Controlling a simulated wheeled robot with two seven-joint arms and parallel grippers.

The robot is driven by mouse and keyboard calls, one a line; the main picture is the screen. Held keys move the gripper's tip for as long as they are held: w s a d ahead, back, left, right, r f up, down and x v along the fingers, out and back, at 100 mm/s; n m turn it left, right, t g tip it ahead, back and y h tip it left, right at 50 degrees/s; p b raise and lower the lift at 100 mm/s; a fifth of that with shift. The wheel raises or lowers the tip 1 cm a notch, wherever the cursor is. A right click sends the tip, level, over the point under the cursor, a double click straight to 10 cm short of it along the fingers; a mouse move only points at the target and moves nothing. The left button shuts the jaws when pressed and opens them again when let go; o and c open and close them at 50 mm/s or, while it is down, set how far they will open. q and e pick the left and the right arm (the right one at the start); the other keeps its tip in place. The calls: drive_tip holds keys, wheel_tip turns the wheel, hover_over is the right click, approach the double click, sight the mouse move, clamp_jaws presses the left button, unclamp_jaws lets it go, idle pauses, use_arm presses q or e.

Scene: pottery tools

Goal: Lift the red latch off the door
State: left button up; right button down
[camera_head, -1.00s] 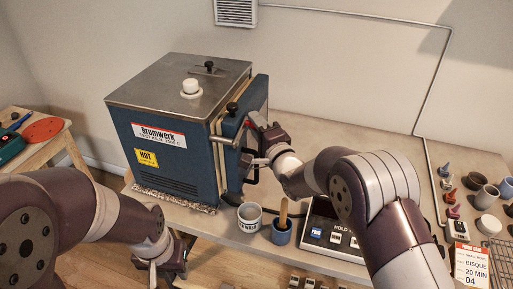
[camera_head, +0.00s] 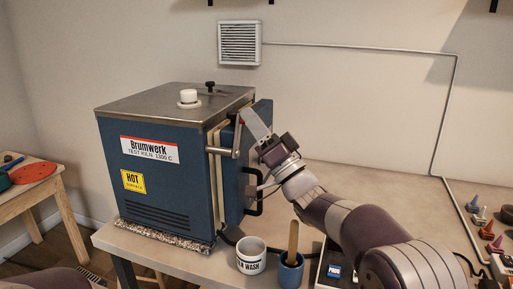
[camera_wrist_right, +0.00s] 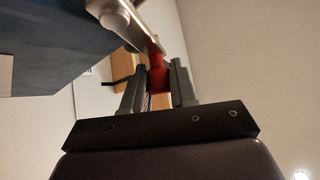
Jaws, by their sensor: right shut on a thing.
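The kiln (camera_head: 165,165) is a blue box with a grey metal lid and a door (camera_head: 262,115) on its right side. In the right wrist view the red latch (camera_wrist_right: 157,72) sits between the two fingers of my right gripper (camera_wrist_right: 156,80), against the metal bar (camera_wrist_right: 118,20). My right gripper (camera_head: 255,125) is at the door in the head view and is shut on the red latch. My left gripper is out of view.
A white cup (camera_head: 251,262) and a blue cup (camera_head: 291,270) with a wooden-handled tool stand below my right arm. A dark door handle (camera_head: 256,205) is under the gripper. Small cones (camera_head: 485,225) stand at the far right. A wooden side table (camera_head: 45,180) is at left.

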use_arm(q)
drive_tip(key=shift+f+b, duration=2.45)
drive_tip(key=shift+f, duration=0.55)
use_arm(e)
drive_tip(key=shift+s+a+r+n+g+y, duration=0.15)
drive_tip(key=shift+s+n+g+y, duration=0.35)
drive_tip(key=shift+n+g+y, duration=1.15)
drive_tip(key=shift+s+a+f+n+g+y, duration=0.15)
drive_tip(key=shift+s+n+g+y, duration=0.4)
drive_tip(key=shift+n+g, duration=1.25)
drive_tip(key=shift+s+a+r+n+g+y, duration=0.1)
drive_tip(key=shift+s+a+n+g+y, duration=0.25)
drive_tip(key=shift+n+g+y, duration=1.45)
drive_tip(key=shift+s+d+n+t+h, duration=0.1)
drive_tip(key=shift+n+t+h, duration=0.55)
drive_tip(key=shift+n, duration=0.1)
drive_tip(key=c, duration=0.9)
unclamp_jaws()
drive_tip(key=shift+c, duration=0.2)
drive_tip(key=shift+r, duration=0.1)
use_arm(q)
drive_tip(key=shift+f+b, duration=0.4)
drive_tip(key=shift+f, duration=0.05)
use_arm(e)
drive_tip(key=v, duration=0.7)
drive_tip(key=shift+f, duration=0.25)
